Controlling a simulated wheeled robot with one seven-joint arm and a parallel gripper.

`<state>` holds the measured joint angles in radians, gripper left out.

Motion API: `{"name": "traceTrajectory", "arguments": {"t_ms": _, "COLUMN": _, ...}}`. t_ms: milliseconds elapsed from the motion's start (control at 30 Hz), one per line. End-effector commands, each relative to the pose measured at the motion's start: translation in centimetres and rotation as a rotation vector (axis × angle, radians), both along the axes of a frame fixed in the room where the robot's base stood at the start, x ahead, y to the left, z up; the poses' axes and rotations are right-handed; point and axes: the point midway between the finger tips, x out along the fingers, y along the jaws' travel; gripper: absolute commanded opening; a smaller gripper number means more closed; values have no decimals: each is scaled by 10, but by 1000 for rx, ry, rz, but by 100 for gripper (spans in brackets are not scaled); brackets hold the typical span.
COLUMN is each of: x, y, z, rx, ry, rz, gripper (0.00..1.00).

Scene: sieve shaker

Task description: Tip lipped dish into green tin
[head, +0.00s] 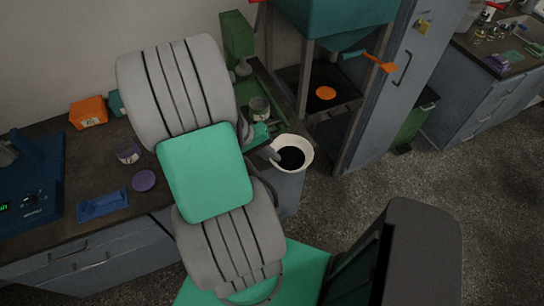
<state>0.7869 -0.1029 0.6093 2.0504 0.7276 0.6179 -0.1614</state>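A small green box-like container (116,103), possibly the green tin, stands at the back of the dark counter, partly hidden behind my arm. I cannot pick out the lipped dish with certainty. A grey round cup (259,107) stands by the green apparatus, right of my arm. My gripper (268,152) is mostly hidden behind my arm; a small grey part of it seems to show beside the white-rimmed bin. Its fingers and anything between them cannot be made out.
An orange box (88,112), purple jar (129,153), purple disc (144,181) and blue packet (103,205) lie on the counter. A blue device (35,185) stands left. The white-rimmed bin (303,143) stands right of my arm. Open floor lies right.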

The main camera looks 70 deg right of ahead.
Motion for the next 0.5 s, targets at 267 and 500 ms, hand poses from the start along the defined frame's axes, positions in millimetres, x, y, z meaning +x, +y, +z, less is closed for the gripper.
{"name": "traceTrajectory", "arguments": {"t_ms": 267, "x": 0, "y": 0, "z": 37, "rx": -1, "ry": 1, "rz": -1, "gripper": 0}}
{"name": "traceTrajectory", "arguments": {"t_ms": 500, "x": 4, "y": -16, "z": 43, "rx": -1, "ry": -1, "rz": 103, "gripper": 0}}
